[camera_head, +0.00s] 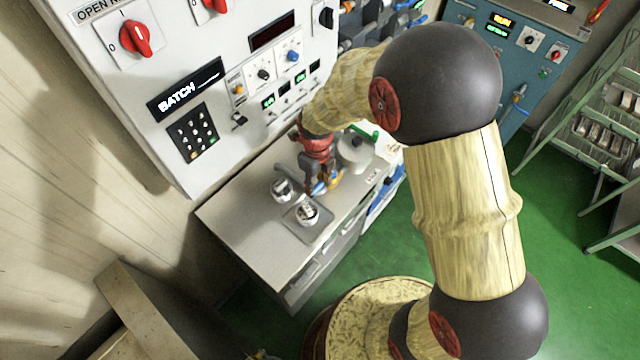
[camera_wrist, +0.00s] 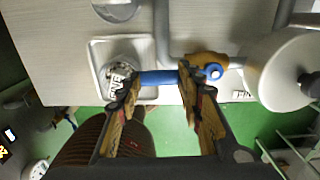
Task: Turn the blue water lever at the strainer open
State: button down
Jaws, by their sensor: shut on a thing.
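My gripper (camera_head: 319,178) reaches down over the counter beside the control cabinet. In the wrist view its two fingers (camera_wrist: 158,82) are shut on the blue lever (camera_wrist: 160,77), which lies crosswise between the fingertips. The lever's right end is close to a brass-coloured valve body (camera_wrist: 203,62) with a round blue part (camera_wrist: 213,72). A grey pipe comes down to the valve. A pale round vessel (camera_wrist: 278,75), possibly the strainer, stands to the right of the valve. In the head view the gripper hides much of the lever and valve.
A small tray (camera_wrist: 98,62) holding a labelled cup (camera_wrist: 118,78) sits just left of the lever. Another metal cup (camera_head: 282,190) stands nearby on the counter (camera_head: 240,215). Green floor lies beyond the counter's front edge.

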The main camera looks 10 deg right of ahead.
aim_at(317, 186)
jog(key=shift+w, duration=0.1)
dwell(0.4)
jog(key=c, duration=1.2)
grip_release()
notch_tip(317, 186, up, 12)
